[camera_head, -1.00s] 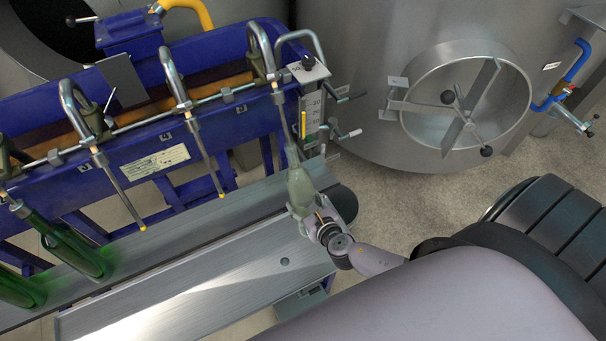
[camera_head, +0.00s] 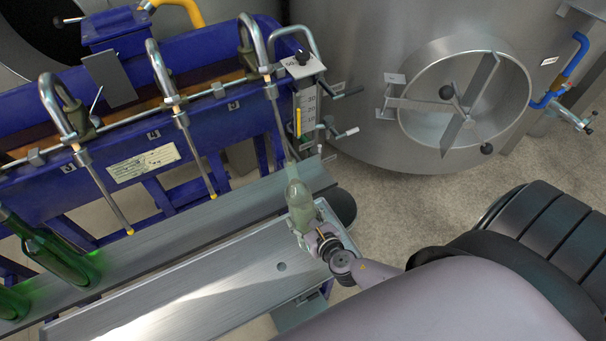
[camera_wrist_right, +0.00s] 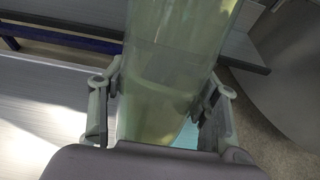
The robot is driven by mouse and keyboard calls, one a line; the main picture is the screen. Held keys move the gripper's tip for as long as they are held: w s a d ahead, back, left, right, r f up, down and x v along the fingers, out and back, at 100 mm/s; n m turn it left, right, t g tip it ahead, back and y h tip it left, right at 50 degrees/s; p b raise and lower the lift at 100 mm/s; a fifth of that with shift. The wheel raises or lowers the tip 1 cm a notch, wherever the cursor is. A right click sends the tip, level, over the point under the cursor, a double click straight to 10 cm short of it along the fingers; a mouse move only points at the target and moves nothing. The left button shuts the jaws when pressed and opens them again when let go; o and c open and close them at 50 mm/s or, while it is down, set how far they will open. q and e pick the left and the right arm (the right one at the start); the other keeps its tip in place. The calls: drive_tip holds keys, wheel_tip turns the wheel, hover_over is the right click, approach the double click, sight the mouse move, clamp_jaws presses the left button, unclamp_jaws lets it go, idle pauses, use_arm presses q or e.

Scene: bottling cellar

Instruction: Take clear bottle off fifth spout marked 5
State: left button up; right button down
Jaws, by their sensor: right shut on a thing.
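The clear bottle (camera_head: 299,203), pale greenish glass, is held tilted below the rightmost spout (camera_head: 277,115) of the blue filler. Its neck is in line with the spout's lower end; I cannot tell whether the tip is still inside the neck. My right gripper (camera_head: 312,236) is shut around the lower part of the bottle. In the right wrist view the bottle (camera_wrist_right: 170,55) stands between the two fingers of the gripper (camera_wrist_right: 158,108), with pale liquid inside. The small number plate (camera_head: 233,105) by that spout is hard to read. My left gripper is not in view.
Two bare spouts (camera_head: 198,155) hang to the left with yellow tips. Green bottles (camera_head: 62,262) stand at the far left on the grey rail (camera_head: 165,240). A metal shelf (camera_head: 210,290) lies in front. A steel tank (camera_head: 375,50) with a round hatch stands at the right.

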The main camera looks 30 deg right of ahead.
drive_tip(key=shift+s+f+b, duration=0.25)
drive_tip(key=shift+f+b, duration=0.35)
drive_tip(key=shift+s+f+b, duration=0.25)
drive_tip(key=shift+f+b, duration=0.4)
drive_tip(key=shift+s+f+b, duration=0.25)
drive_tip(key=shift+f+b, duration=0.35)
drive_tip(key=f+p+v, duration=0.1)
drive_tip(key=v, duration=0.6)
drive_tip(key=shift+s, duration=0.4)
drive_tip(key=shift+a, duration=0.2)
